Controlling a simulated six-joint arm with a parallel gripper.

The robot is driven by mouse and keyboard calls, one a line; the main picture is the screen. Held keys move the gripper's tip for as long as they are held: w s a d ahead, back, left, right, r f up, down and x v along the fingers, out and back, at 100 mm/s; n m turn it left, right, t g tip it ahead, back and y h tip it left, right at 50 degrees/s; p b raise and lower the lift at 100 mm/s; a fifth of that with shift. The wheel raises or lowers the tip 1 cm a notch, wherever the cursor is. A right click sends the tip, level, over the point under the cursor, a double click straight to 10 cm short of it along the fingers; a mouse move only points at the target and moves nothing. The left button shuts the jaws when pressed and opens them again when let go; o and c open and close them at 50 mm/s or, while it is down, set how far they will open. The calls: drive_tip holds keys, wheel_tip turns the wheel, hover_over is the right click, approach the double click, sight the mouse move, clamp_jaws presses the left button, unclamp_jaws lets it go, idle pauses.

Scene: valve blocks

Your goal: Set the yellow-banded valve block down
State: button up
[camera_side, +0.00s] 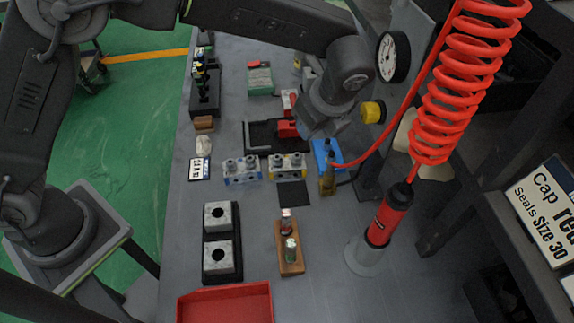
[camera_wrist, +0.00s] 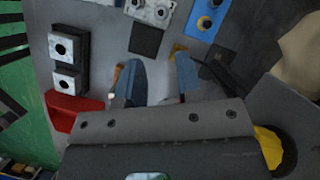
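The yellow-banded valve block (camera_side: 287,167) stands on the grey bench just behind a dark square pad (camera_side: 293,194) in the side view. It is a pale metal block with knobs on top. In the wrist view a valve block (camera_wrist: 152,10) is cut off by the top edge, with the dark pad (camera_wrist: 146,40) below it. My gripper (camera_wrist: 157,84) is open, with bare bench between its two blue-grey fingers; it holds nothing. It is apart from the block. In the side view my wrist is above and right of the block, and the fingertips cannot be made out.
A blue-banded valve block (camera_side: 241,171) stands close left. A blue box (camera_side: 325,154) and a brass-coloured piece (camera_side: 328,182) stand right. A wooden holder (camera_side: 290,262), black two-block fixture (camera_side: 222,278) and red tray (camera_side: 225,303) lie nearer. A red coiled hose (camera_side: 458,95) hangs right.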

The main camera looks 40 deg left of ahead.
sight(297, 155)
drive_tip(key=x, duration=1.4)
drive_tip(key=shift+d+f, duration=0.2)
drive_tip(key=shift+f, duration=0.15)
drive_tip(key=shift+r, duration=0.1)
clamp_jaws()
